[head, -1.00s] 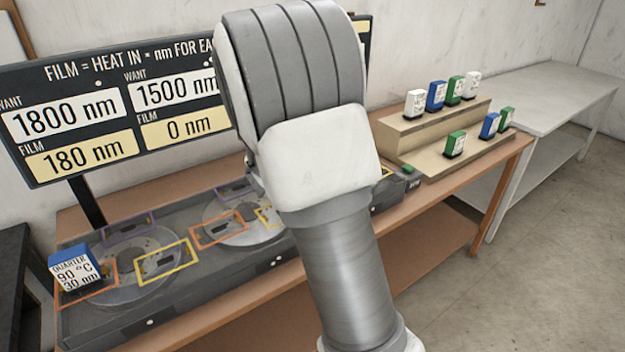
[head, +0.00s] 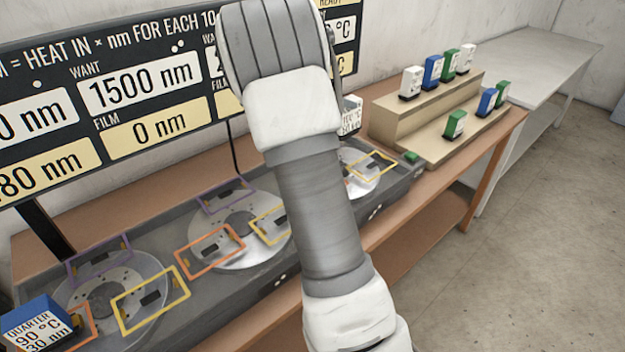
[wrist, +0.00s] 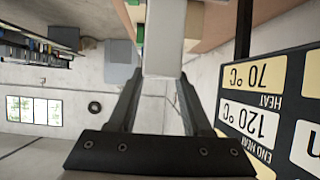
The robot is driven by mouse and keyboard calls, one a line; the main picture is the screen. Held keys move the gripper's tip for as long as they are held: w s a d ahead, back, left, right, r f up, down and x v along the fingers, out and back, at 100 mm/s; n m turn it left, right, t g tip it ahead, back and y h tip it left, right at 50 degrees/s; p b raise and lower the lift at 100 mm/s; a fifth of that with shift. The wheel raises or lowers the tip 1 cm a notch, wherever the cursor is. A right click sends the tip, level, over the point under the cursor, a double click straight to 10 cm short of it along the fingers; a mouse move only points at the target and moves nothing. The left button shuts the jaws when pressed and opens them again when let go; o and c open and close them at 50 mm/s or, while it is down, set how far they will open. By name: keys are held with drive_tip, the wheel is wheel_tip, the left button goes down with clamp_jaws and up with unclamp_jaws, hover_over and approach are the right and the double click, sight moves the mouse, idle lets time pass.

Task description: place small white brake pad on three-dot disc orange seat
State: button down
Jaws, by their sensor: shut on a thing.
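A small white pad (head: 350,116) with printed text shows just right of my arm, above the right disc (head: 382,176). In the wrist view my gripper (wrist: 162,74) is shut on this white pad (wrist: 165,38), which sticks out past the fingertips. In the head view my arm hides the gripper. The right disc has a yellow frame (head: 370,165) over it. The dots on the base below this disc are small and look like three. Its orange seat is hidden behind my arm.
The middle disc (head: 240,256) and left disc (head: 75,318) carry coloured frames. A blue-topped QUARTER pad (head: 38,325) sits at the left disc. A stepped stand (head: 400,128) holds white, blue and green pads at right. A dark sign board (head: 60,160) stands behind the discs.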

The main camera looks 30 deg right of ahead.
drive_tip(key=shift+w+d, duration=0.15)
drive_tip(key=shift+a+f, duration=0.15)
drive_tip(key=shift+a, duration=0.15)
drive_tip(key=s+a+f+b, duration=0.2)
drive_tip(key=s+a+f, duration=0.2)
drive_tip(key=a+f, duration=0.6)
drive_tip(key=shift+f, duration=0.2)
drive_tip(key=shift+s+f, duration=0.1)
drive_tip(key=shift+f, duration=0.05)
drive_tip(key=shift+c, duration=1.7)
unclamp_jaws()
